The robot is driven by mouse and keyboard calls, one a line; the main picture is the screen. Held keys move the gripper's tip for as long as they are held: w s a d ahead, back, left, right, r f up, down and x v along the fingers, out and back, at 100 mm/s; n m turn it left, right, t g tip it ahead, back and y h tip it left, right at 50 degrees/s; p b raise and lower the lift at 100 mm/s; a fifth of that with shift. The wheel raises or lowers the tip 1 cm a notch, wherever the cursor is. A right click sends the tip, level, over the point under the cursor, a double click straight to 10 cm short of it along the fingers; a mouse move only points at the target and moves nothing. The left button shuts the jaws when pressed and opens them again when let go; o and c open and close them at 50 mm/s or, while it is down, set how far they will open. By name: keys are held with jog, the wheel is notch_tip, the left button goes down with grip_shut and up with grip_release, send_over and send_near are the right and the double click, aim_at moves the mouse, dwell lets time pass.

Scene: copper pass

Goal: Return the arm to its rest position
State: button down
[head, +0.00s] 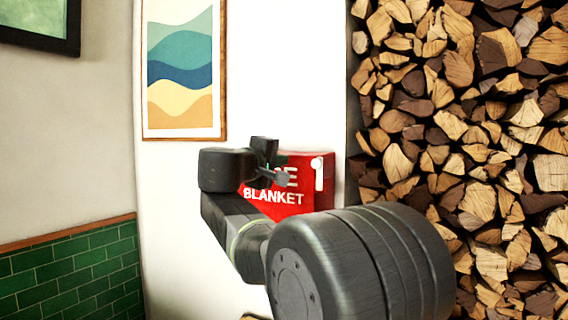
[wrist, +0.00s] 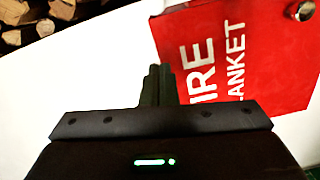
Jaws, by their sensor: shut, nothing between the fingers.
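My arm reaches forward from the lower right of the head view and partly covers a red fire blanket box on the white wall. My gripper (wrist: 158,75) shows in the wrist view with its two dark fingers together and nothing between them. In the head view the gripper end (head: 272,170) is small and in front of the box, so its fingers are hard to make out. The fire blanket box (head: 318,190) has white lettering and a pale knob at its upper right. It also shows at the upper right of the wrist view (wrist: 262,65), beyond the fingers; whether they touch it I cannot tell.
A tall stack of split firewood (head: 460,110) fills the right side. A framed wave picture (head: 181,70) hangs above the arm. Green tiles (head: 70,275) cover the lower left wall, with a dark frame (head: 76,30) above. White wall (head: 170,200) lies bare left of the arm.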

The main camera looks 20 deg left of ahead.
jog(key=v, duration=0.7)
jog(key=shift+b, duration=0.3)
